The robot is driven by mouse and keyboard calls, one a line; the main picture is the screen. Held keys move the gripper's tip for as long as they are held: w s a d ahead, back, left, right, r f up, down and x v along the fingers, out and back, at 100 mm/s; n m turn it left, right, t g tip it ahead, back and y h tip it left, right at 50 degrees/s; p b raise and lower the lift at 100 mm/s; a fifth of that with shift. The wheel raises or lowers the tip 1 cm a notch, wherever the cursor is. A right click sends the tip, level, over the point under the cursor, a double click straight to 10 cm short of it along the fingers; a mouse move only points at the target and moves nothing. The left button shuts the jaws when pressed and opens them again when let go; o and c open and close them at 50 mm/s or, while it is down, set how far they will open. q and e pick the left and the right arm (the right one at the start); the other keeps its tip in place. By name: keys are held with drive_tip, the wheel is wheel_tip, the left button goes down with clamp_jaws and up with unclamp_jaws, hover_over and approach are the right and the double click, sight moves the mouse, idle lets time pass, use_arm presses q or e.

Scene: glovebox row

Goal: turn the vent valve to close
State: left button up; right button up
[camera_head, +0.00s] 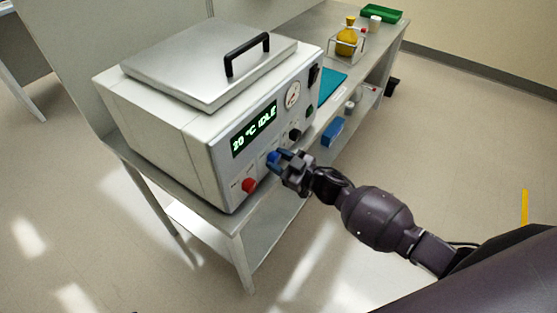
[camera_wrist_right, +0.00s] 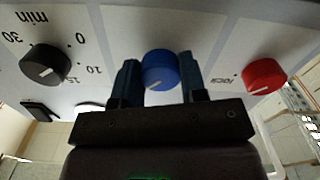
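A blue knob (camera_wrist_right: 160,70) with a white pointer line sits on the front panel of the instrument; I take it for the vent valve, though its label is not readable. My right gripper (camera_wrist_right: 160,80) faces the panel with one finger on each side of this knob, both seeming to touch it. In the head view my right gripper (camera_head: 284,164) is at the lower front panel, hiding part of the blue knob (camera_head: 273,158). The pointer runs roughly up and down in the wrist view. My left gripper is not in view.
A red knob (camera_wrist_right: 264,76) and a black timer knob (camera_wrist_right: 45,65) flank the blue one. The instrument (camera_head: 160,125) has a display reading 20 °C IDLE, a gauge (camera_head: 293,95) and a handled lid. A yellow flask (camera_head: 347,37) and green tray (camera_head: 382,13) stand farther along the bench.

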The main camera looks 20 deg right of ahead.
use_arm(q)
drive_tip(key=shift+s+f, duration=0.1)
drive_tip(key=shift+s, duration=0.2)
use_arm(e)
drive_tip(key=shift+c, duration=0.5)
drive_tip(key=shift+n, duration=0.4)
drive_tip(key=n, duration=0.4)
drive_tip(key=shift+n, duration=0.3)
drive_tip(key=n+b, duration=0.1)
drive_tip(key=n, duration=0.3)
drive_tip(key=shift+n, duration=0.3)
drive_tip(key=n+b, duration=0.1)
drive_tip(key=n, duration=0.5)
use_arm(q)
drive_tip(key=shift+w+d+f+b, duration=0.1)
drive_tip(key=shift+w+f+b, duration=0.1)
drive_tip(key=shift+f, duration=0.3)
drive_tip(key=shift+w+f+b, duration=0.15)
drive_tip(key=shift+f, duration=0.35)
use_arm(e)
drive_tip(key=shift+n, duration=0.9)
drive_tip(key=shift+d+r, duration=0.1)
drive_tip(key=o, duration=0.9)
